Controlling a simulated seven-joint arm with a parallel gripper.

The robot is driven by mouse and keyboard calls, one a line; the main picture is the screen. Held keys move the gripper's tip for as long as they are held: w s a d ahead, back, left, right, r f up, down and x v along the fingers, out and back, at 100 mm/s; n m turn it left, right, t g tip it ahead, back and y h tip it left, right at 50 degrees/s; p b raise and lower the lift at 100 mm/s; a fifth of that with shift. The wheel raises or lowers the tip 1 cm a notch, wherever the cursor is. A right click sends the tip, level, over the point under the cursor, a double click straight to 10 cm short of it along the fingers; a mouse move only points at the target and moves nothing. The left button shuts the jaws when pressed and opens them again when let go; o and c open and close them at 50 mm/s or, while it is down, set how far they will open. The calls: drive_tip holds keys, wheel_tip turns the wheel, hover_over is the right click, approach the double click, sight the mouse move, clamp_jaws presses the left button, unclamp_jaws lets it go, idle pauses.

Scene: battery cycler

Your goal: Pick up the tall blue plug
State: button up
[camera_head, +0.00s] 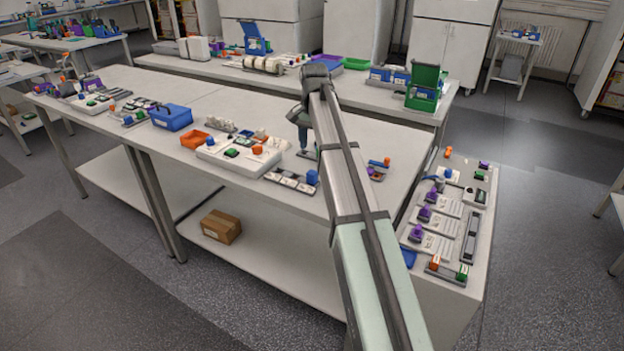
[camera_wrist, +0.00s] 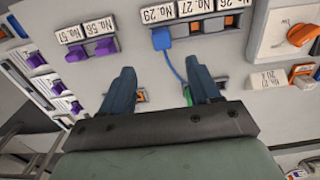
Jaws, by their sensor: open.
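A blue plug (camera_head: 312,177) stands at the right end of a labelled strip (camera_head: 290,181) near the front edge of the long table. In the wrist view a blue plug (camera_wrist: 161,39) sits below the label No. 29, with a thin blue line running from it toward my right finger; this appears to be the same plug. My gripper (camera_wrist: 163,75) is open, its two dark blue fingers apart, with no object held between them. In the head view my gripper (camera_head: 303,143) points down over the table, behind the plug and slightly left of it.
A white board (camera_head: 240,155) with coloured parts lies left of the strip. Purple plugs (camera_wrist: 90,50) sit under other labels. Small orange (camera_wrist: 140,97) and green (camera_wrist: 187,95) pieces show near my fingers. A side table (camera_head: 450,215) holds more plugs at right.

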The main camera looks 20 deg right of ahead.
sight(312, 172)
drive_tip(key=f, duration=1.1)
drive_tip(key=shift+a+f, duration=0.15)
drive_tip(key=shift+a, duration=0.1)
drive_tip(key=shift+c, duration=0.3)
drive_tip(key=c, duration=1)
wheel_tip(312, 172, up, 9)
drive_tip(key=shift+r, duration=0.1)
drive_tip(key=w+d+f, duration=0.2)
drive_tip(key=w, duration=1.7)
drive_tip(key=shift+w, duration=0.2)
